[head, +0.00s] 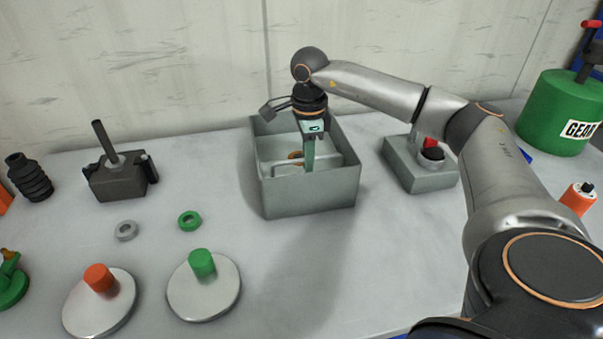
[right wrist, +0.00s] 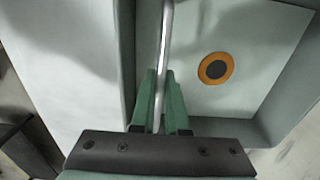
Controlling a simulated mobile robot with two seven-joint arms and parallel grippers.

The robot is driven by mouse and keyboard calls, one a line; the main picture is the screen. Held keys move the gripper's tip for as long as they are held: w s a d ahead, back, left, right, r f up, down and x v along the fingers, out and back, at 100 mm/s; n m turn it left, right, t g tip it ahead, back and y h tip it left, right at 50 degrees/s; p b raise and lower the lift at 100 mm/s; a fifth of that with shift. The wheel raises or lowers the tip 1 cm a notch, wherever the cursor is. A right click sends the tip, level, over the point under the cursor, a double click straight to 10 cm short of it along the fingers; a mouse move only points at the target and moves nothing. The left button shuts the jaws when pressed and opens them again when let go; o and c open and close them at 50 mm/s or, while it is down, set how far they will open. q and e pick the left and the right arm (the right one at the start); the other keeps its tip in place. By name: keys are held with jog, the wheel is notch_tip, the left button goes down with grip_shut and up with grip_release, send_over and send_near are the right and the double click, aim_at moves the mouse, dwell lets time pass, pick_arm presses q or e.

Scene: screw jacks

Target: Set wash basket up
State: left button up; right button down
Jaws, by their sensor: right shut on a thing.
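The grey open-topped box (head: 310,195), which I take for the wash basket, stands upright at the middle of the table. My right gripper (head: 309,168) reaches down into it from above. An orange ring with a dark centre (right wrist: 216,68) lies on the box floor beside the strip. My left gripper is out of view.
A grey block with a red-topped part (head: 432,155) stands right of the box. On the left are a dark jack body (head: 117,182), loose grey (head: 126,230) and green (head: 189,220) rings, and two round plates with orange (head: 99,279) and green (head: 202,263) posts. The front middle is clear.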

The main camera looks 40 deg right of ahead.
jog(key=shift+r, duration=0.1)
dwell(0.3)
jog(key=shift+w+r+p, duration=0.1)
jog(key=shift+r+p, duration=0.35)
jog(key=shift+p, duration=0.05)
jog(key=shift+d+r+p, duration=0.1)
jog(key=shift+r+p, duration=1.3)
jog(key=shift+r, duration=0.4)
jog(key=shift+r+p, duration=0.4)
jog(key=shift+r+p, duration=0.3)
jog(key=shift+r, duration=0.1)
jog(key=shift+r+p, duration=0.35)
jog(key=shift+p, duration=0.1)
jog(key=shift+r+p, duration=1.25)
jog(key=shift+r, duration=0.25)
